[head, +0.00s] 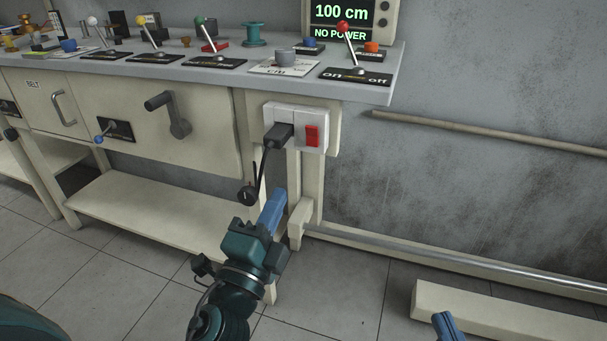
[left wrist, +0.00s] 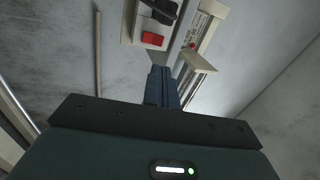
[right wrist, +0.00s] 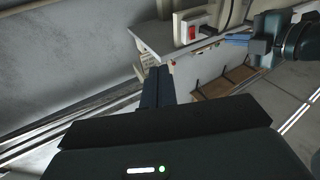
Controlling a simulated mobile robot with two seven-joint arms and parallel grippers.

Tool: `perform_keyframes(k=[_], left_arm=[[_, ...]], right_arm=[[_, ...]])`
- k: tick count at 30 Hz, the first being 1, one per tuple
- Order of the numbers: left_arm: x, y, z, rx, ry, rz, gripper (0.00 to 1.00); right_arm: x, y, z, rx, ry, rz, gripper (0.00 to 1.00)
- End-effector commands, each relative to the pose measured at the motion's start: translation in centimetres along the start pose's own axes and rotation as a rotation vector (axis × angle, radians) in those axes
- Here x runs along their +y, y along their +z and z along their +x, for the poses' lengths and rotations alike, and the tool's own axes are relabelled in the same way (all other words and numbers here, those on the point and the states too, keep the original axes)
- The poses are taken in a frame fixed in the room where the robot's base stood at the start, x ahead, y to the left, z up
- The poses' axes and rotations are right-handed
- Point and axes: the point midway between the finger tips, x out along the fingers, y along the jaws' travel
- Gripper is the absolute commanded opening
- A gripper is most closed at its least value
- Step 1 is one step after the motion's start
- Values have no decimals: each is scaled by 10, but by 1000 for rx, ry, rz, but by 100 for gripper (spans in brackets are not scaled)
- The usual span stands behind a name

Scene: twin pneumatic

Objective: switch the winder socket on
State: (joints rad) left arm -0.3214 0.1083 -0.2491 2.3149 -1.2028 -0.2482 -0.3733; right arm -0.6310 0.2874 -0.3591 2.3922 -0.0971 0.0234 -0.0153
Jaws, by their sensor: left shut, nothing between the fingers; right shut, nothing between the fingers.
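The white winder socket (head: 297,117) is on the bench's right end, with a black plug (head: 279,136) in its left half and a red rocker switch (head: 312,135) on its right. The switch also shows in the left wrist view (left wrist: 152,39) and right wrist view (right wrist: 192,32). My left gripper (head: 279,194) is shut and empty, its blue fingers below the socket and apart from the switch. My right gripper (head: 441,317) is shut and empty, low at the bottom right. The display (head: 341,22) reads 100 cm and NO POWER.
The bench top (head: 250,72) carries several levers and knobs, including a red-tipped on/off lever (head: 348,50) near its right end. A wall rail (head: 480,131) runs right of the socket. Space before the socket is open.

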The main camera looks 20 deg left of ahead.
Motion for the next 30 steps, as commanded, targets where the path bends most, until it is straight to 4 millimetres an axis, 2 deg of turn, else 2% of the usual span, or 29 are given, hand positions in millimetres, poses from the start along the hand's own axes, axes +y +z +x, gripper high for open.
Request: perform_keyframes(k=[1,15,19,23,30], left_arm=[[4,0,-2,1,-17,23,0],[0,0,0,1,-38,60,0],[-2,0,6,1,-38,60,0],[-6,0,26,1,-40,59,0],[-9,0,78,1,-40,59,0]], right_arm=[[-2,6,-2,13,-3,-2,0],[-3,2,-2,32,-5,-5,0],[-2,0,-2,26,-4,-12,0],[0,-3,-3,8,0,-38,0],[2,-7,-6,-23,2,-101,0]])
